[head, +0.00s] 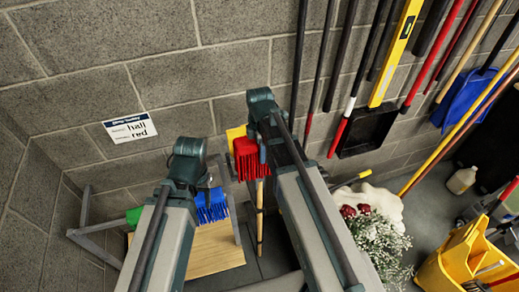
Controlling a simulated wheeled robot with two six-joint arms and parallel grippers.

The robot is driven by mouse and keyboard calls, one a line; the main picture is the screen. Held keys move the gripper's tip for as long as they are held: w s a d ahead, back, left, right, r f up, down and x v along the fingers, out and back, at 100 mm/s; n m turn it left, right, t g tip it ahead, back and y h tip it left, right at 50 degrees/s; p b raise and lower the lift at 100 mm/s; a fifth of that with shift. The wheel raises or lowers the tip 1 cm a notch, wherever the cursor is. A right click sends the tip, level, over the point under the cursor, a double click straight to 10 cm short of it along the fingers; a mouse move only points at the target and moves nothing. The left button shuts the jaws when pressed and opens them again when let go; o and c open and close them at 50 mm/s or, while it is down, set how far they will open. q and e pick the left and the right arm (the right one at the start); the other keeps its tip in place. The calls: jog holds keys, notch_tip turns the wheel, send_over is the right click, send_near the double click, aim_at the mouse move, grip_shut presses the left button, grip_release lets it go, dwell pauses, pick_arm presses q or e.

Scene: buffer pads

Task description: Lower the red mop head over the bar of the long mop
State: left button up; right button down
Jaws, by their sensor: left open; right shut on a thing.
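The red mop head (246,160) hangs with its strands downward at my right gripper (262,140), which is shut on it. The gripper's fingertips are partly hidden by my own arm. A wooden pole (260,222) shows below the red mop head and seems to be the long mop's handle. A yellow piece (235,134) shows just behind and above the red head. The long mop's bar cannot be made out, nor whether the red head touches it. My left gripper (203,182) is open, above and near a blue mop head (211,207).
A wooden board (213,252) in a grey frame (84,231) lies below, with a green item (133,216) at its left. A wall sign (130,129) reads "hall red". Tools line the wall at right. White flowers (375,240) and a yellow bucket (455,262) stand lower right.

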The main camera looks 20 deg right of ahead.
jog(key=shift+f+b, duration=7.05)
jog(key=shift+f, duration=0.3)
jog(key=shift+f+b, duration=0.35)
jog(key=shift+b, duration=0.05)
jog(key=shift+c, duration=1.9)
grip_release()
jog(key=shift+s, duration=0.1)
jog(key=o, duration=0.4)
jog(key=shift+r, duration=0.15)
notch_tip(320, 180, up, 14)
jog(key=p, duration=1.4)
jog(key=shift+f, duration=0.25)
